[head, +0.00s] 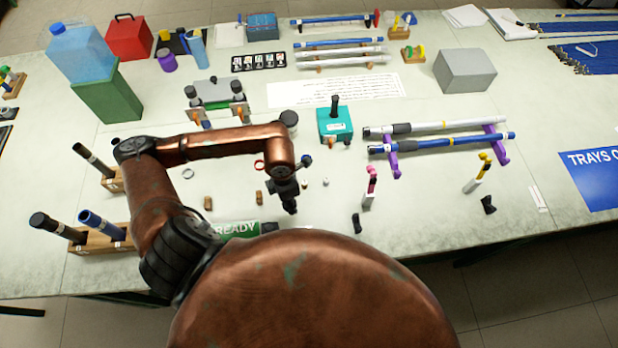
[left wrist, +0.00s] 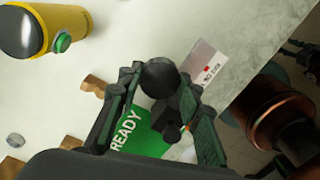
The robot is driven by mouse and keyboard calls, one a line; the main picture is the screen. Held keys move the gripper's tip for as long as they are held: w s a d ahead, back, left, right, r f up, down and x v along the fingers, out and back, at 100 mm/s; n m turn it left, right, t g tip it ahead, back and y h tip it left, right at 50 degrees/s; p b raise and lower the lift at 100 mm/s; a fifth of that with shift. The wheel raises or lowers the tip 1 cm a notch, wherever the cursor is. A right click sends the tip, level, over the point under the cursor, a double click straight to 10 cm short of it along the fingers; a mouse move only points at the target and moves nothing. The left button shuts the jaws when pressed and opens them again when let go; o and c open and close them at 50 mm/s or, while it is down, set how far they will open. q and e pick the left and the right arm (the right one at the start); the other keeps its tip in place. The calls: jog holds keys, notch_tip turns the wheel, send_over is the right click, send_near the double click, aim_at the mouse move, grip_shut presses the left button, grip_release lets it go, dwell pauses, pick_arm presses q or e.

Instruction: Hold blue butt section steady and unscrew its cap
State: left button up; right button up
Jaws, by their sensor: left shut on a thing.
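My left gripper (head: 288,204) hangs over the table in front of the teal box in the head view. In the left wrist view its two fingers (left wrist: 163,112) are shut on a dark piece with a round black end (left wrist: 160,77). I cannot tell whether this is a cap or part of a rod. A blue tube (head: 100,224) leans in a wooden block (head: 92,245) at the left of the head view, apart from the gripper. A black-topped tube (head: 58,228) stands beside it. My right gripper is not identifiable in either view.
A green READY mat (head: 238,230) lies by the front edge; it also shows below the fingers in the left wrist view (left wrist: 135,145). Purple stands (head: 393,164) hold a white rod and a blue rod. The teal box (head: 334,125) stands behind the gripper. Small wooden blocks lie left of it.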

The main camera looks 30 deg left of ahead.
pick_arm(q)
jog(key=n, duration=0.2)
jog(key=s+n, duration=0.1)
jog(key=n, duration=0.1)
jog(key=a+n, duration=0.1)
jog(key=n, duration=0.1)
jog(key=shift+s+r, duration=0.2)
jog(key=shift+r, duration=0.2)
jog(key=s+a+r+n, duration=0.2)
jog(key=n, duration=0.9)
jog(key=s+a+r+n, duration=0.1)
jog(key=s+a+n, duration=0.15)
jog(key=n, duration=0.85)
jog(key=w+f, duration=0.3)
jog(key=w, duration=0.1)
jog(key=w+d+f+p, duration=0.1)
jog(key=w+f, duration=0.2)
jog(key=w, duration=0.1)
jog(key=w+d+f, duration=0.1)
jog(key=w+f, duration=0.2)
jog(key=w, duration=0.1)
jog(key=shift+w+d+p, duration=0.2)
jog(key=shift+w+p, duration=0.15)
jog(key=shift+w, duration=0.05)
jog(key=shift+w+d+f, duration=0.1)
jog(key=shift+w+f, duration=0.15)
jog(key=shift+f, duration=0.1)
notch_tip(320, 180, down, 3)
jog(key=shift+w, duration=0.1)
jog(key=shift+f, duration=0.1)
